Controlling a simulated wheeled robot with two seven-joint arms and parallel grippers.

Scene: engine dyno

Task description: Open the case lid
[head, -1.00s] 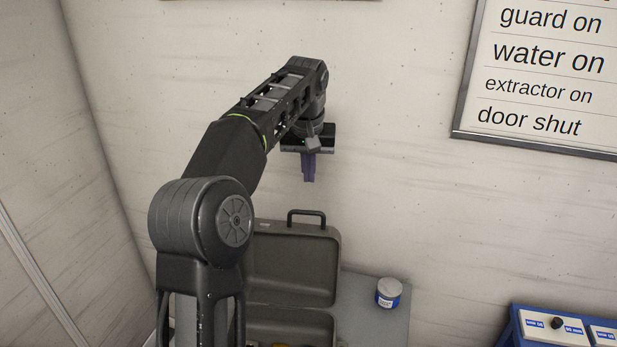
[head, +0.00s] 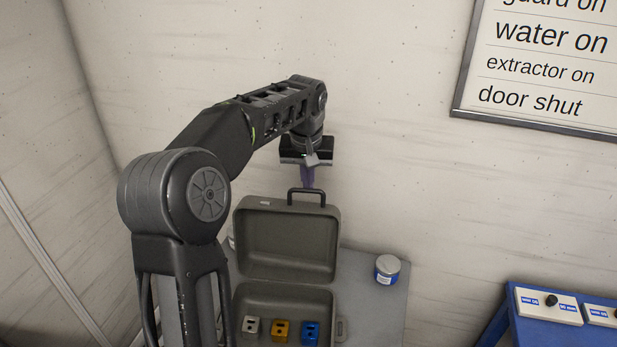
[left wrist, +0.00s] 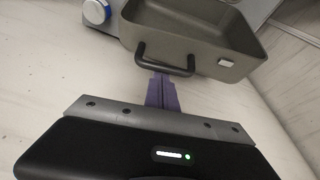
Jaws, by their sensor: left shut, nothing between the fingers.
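The grey-brown case stands on a grey table with its lid (head: 287,243) raised upright, and its base (head: 247,295) lies open below. The dark handle (head: 306,190) is at the lid's top edge. My left gripper (head: 307,183) is shut and empty, pointing down behind the handle. In the left wrist view the purple fingers (left wrist: 162,98) are together just below the handle (left wrist: 165,62), with the lid (left wrist: 205,40) beyond. I cannot tell whether the fingers touch the handle. My right gripper is not in view.
Silver, yellow and blue blocks (head: 311,333) sit in the case base. A blue-and-white tin (head: 387,269) stands right of the case on the table (head: 372,312). A blue bench with switch boxes (head: 548,305) is at the right. A wall is close behind.

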